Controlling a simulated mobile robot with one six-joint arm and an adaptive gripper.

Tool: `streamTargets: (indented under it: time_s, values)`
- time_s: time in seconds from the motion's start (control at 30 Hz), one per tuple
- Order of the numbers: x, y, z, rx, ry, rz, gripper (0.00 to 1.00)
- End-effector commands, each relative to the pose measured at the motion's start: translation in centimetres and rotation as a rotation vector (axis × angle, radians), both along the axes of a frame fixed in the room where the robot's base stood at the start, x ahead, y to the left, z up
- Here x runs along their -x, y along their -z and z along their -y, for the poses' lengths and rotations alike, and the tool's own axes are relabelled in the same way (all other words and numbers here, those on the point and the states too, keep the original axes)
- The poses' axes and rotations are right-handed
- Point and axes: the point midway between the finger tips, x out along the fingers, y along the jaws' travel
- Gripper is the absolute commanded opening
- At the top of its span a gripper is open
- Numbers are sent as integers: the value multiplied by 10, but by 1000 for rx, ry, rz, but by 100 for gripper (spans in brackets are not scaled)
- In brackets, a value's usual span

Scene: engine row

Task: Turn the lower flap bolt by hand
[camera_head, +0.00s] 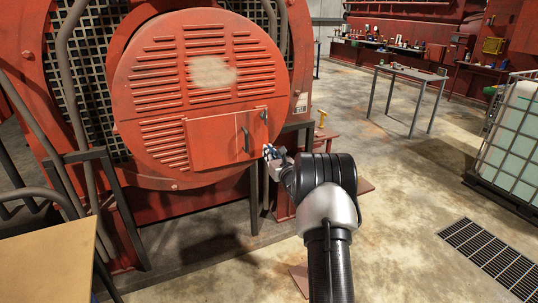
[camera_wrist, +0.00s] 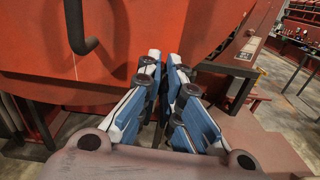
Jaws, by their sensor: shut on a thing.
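The red rectangular flap (camera_head: 212,142) sits low on the round louvred engine cover, with a dark handle (camera_head: 246,140) near its right edge. The handle also shows at upper left in the wrist view (camera_wrist: 76,28). A small upper bolt (camera_head: 264,115) is visible by the flap's upper right corner. My gripper (camera_head: 267,151) is at the flap's lower right edge. In the wrist view its blue and white fingers (camera_wrist: 165,62) are nearly together, tips against the red surface. They are shut on the lower flap bolt, which the fingertips hide.
The red engine cover (camera_head: 160,75) fills the left. A wooden tabletop (camera_head: 50,262) is at lower left. A grey table (camera_head: 410,75) and a caged tank (camera_head: 515,130) stand at right. The concrete floor between has free room, with a dark floor grate (camera_head: 490,255).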

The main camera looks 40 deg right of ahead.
Motion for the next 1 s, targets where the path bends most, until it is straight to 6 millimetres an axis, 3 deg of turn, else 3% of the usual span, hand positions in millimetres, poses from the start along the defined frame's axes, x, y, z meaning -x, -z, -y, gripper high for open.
streamTargets:
  time_s: [0.27, 1.0]
  values:
    - [1, 3, 3, -159, 0, 42, 0]
    - [4, 9, 14, -832, 1, 221, 0]
